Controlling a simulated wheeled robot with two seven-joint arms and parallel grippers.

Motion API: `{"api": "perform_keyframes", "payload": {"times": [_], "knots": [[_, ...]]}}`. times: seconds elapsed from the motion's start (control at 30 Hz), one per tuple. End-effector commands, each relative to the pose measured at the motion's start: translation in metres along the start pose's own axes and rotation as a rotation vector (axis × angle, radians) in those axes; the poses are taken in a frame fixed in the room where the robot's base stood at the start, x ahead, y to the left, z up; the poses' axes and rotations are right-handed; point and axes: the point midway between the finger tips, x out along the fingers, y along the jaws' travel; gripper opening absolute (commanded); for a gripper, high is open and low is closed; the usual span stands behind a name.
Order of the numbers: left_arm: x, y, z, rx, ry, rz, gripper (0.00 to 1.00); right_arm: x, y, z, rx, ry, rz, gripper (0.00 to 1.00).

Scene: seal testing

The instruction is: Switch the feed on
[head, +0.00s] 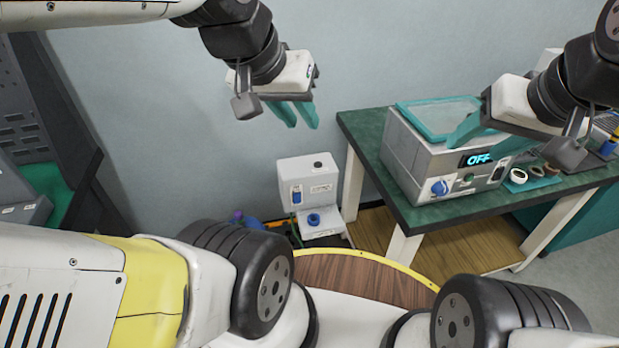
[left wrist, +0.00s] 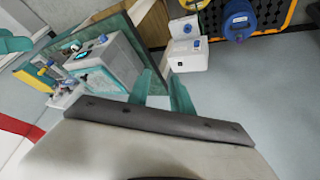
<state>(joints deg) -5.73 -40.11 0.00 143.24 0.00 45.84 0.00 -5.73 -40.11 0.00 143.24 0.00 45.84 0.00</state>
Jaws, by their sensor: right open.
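A grey tester with a teal-rimmed lid (head: 435,118) stands on the green-topped table. Its display (head: 478,157) reads OFF. Its front carries a blue knob (head: 440,187), a small green button (head: 468,177) and a dark switch (head: 498,173). A white unit (head: 308,180) with a blue switch (head: 296,195) and a blue cap stands low by the wall; it also shows in the left wrist view (left wrist: 188,56). My left gripper (head: 297,115) is open and empty, above the white unit. My right gripper (head: 482,138) is open in front of the tester's upper right, partly covering it.
The green-topped table (head: 365,135) has white legs. Several rings (head: 518,175) lie right of the tester. A round wooden top with a yellow rim (head: 365,280) is close in front of me. A dark rack (head: 30,120) stands at the left.

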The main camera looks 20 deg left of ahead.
Motion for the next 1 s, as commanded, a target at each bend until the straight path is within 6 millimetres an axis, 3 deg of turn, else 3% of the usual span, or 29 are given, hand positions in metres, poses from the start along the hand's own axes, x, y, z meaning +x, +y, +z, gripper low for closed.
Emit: {"api": "perform_keyframes", "payload": {"times": [0.03, 0.1, 0.13, 1.0], "knots": [[0.0, 0.0, 0.0, 0.0, 0.0, 0.0, 0.14, 0.0, 0.0, 0.0, 0.0, 0.0, 0.0, 0.57], [0.0, 0.0, 0.0, 0.0, 0.0, 0.0, 0.01, 0.0, 0.0, 0.0, 0.0, 0.0, 0.0, 0.57], [0.0, 0.0, 0.0, 0.0, 0.0, 0.0, 0.0, 0.0, 0.0, 0.0, 0.0, 0.0, 0.0, 0.57], [0.0, 0.0, 0.0, 0.0, 0.0, 0.0, 0.0, 0.0, 0.0, 0.0, 0.0, 0.0, 0.0, 0.57]]}}
